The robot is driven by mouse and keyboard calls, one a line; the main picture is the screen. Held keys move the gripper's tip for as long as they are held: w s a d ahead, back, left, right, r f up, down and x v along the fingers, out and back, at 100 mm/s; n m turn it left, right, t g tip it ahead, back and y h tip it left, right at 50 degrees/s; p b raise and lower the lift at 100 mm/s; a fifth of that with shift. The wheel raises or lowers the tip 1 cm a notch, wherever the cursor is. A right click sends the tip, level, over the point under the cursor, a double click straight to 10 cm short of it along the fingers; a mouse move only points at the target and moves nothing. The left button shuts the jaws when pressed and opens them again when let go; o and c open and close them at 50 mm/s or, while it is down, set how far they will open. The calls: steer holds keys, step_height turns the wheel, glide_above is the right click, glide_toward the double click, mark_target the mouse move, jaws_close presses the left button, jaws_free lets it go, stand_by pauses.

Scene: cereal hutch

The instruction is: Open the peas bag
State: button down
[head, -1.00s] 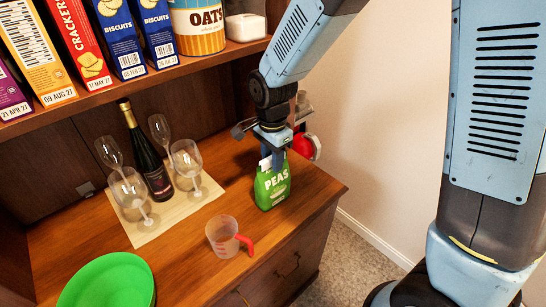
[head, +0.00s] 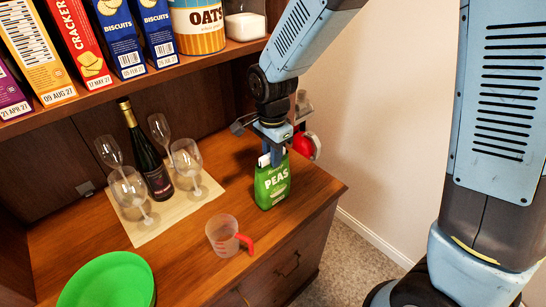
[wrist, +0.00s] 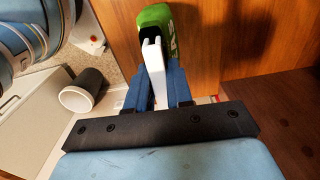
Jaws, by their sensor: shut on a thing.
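The green peas bag (head: 272,188) stands upright on the wooden counter near its right end. My gripper (head: 271,155) points down at the top of the bag. In the wrist view, the blue fingers of my gripper (wrist: 158,82) are closed on a slim white clip-like piece (wrist: 152,58) at the top edge of the green bag (wrist: 155,17). The fingers and the white piece hide most of the bag's top, so I cannot tell whether its mouth is open.
A measuring cup (head: 223,237) with a red handle stands in front of the bag. A wine bottle (head: 150,160) and several glasses stand on a mat to the left. A green bowl (head: 108,280) is at front left. A shelf of boxes (head: 118,75) overhangs the back.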

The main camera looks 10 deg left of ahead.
steer(key=shift+r, duration=2.05)
